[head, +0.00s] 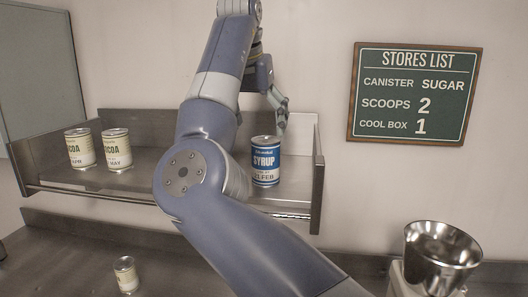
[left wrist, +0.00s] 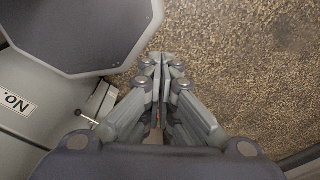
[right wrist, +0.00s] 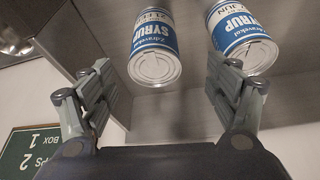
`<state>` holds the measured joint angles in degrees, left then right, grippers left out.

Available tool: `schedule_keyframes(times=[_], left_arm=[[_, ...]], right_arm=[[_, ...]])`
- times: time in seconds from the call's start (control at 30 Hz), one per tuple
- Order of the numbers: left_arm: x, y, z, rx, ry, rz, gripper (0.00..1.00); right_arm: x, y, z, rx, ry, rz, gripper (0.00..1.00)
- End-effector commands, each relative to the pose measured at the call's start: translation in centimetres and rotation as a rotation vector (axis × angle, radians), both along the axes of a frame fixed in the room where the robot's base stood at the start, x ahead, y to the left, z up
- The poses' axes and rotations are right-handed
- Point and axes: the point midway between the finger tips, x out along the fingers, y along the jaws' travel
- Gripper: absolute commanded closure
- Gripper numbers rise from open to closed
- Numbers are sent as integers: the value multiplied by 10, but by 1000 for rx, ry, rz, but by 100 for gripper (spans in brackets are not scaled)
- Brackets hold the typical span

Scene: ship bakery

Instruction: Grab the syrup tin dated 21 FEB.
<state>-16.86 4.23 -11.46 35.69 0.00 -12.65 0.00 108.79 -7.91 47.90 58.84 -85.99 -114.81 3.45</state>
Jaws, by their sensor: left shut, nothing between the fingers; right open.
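The blue and white syrup tin (head: 265,163) dated 21 FEB stands upright near the right end of the steel shelf. In the right wrist view this tin (right wrist: 155,50) appears upside down, ahead of the gap between the fingers. A second syrup tin (right wrist: 241,38), its date ending in JUN, stands beside it, beyond the right finger; my arm hides it in the head view. My right gripper (head: 281,115) is open and empty, above the 21 FEB tin. My left gripper (left wrist: 161,60) is shut and empty over a speckled floor.
Two cocoa tins (head: 80,148) (head: 117,149) stand at the shelf's left. The shelf (head: 318,185) has a front rail and side walls. A small tin (head: 125,274) stands on the counter below. A metal bowl (head: 440,250) is at right. A stores list board (head: 414,95) hangs behind.

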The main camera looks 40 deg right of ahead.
Motion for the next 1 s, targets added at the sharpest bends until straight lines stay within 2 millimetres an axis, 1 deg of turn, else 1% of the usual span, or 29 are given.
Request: schedule_keyframes(times=[0.07,0.2,0.3,0.43,0.57,0.7,0.83,1.0], left_arm=[[-4,2,2,2,6,1,100],[-8,5,5,7,12,2,100],[-13,10,8,12,19,1,100],[-17,13,10,17,25,0,100],[-15,13,19,16,22,-1,100],[-7,9,34,11,10,-1,100],[-1,3,39,3,-1,-2,100],[-1,0,39,0,0,-3,100]], right_arm=[[0,-1,-6,7,2,-2,19],[4,-9,-27,7,2,-3,19],[7,-14,-39,6,2,-2,19],[8,-17,-48,5,1,-1,19],[10,-22,-56,7,2,-2,19],[12,-31,-72,7,2,-3,19],[16,-36,-89,4,2,0,19],[17,-38,-96,3,1,1,19]])
